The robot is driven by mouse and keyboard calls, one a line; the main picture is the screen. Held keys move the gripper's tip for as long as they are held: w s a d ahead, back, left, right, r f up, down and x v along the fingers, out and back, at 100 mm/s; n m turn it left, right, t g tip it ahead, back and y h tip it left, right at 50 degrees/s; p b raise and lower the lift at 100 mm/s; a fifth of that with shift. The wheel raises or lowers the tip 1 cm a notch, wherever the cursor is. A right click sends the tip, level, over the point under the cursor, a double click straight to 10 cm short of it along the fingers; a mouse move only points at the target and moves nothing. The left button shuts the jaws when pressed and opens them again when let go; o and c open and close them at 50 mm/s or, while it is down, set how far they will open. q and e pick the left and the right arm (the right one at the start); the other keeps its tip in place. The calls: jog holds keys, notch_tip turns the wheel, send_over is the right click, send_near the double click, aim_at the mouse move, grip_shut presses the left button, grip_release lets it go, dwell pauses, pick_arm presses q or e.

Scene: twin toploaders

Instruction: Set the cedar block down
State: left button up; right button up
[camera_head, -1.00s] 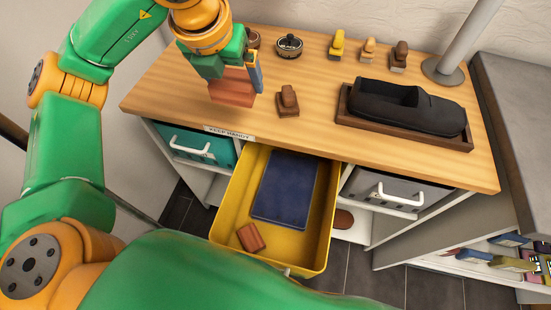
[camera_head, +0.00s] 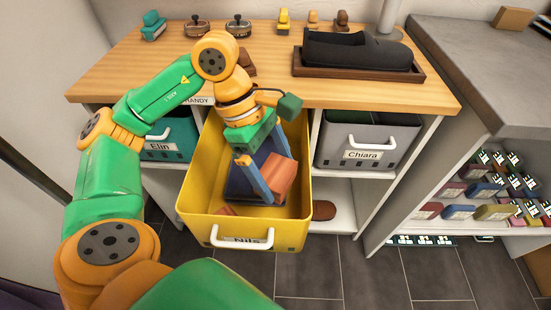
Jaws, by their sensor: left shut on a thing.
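My left gripper (camera_head: 277,180) has two blue fingers pointing down over the yellow drawer (camera_head: 193,196). It is shut on the cedar block (camera_head: 282,176), a reddish-orange block that is tilted between the fingers. The block is inside the drawer's outline, above or near the dark blue flat item (camera_head: 240,186) on its floor; I cannot tell whether they touch. The drawer is pulled open, with a white handle and a "Nils" label on its front. A small reddish-brown piece (camera_head: 227,210) shows at the drawer's front left. My right gripper is not in view.
A teal drawer (camera_head: 180,138) and a grey "Chiara" drawer (camera_head: 364,138) flank the yellow one. The wooden top (camera_head: 120,75) holds a dark tray (camera_head: 416,72) with a black shoe-like item, plus several brushes and tins. A stocked shelf unit (camera_head: 450,90) stands at the right.

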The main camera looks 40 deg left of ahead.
pick_arm(q)
notch_tip(320, 180, down, 21)
jog(key=b, duration=0.3)
jog(key=shift+r, duration=0.15)
jog(key=shift+f, duration=0.3)
jog(key=shift+b, duration=0.3)
jog(key=shift+f, duration=0.15)
jog(key=o, duration=1.2)
jog(key=shift+c, duration=0.2)
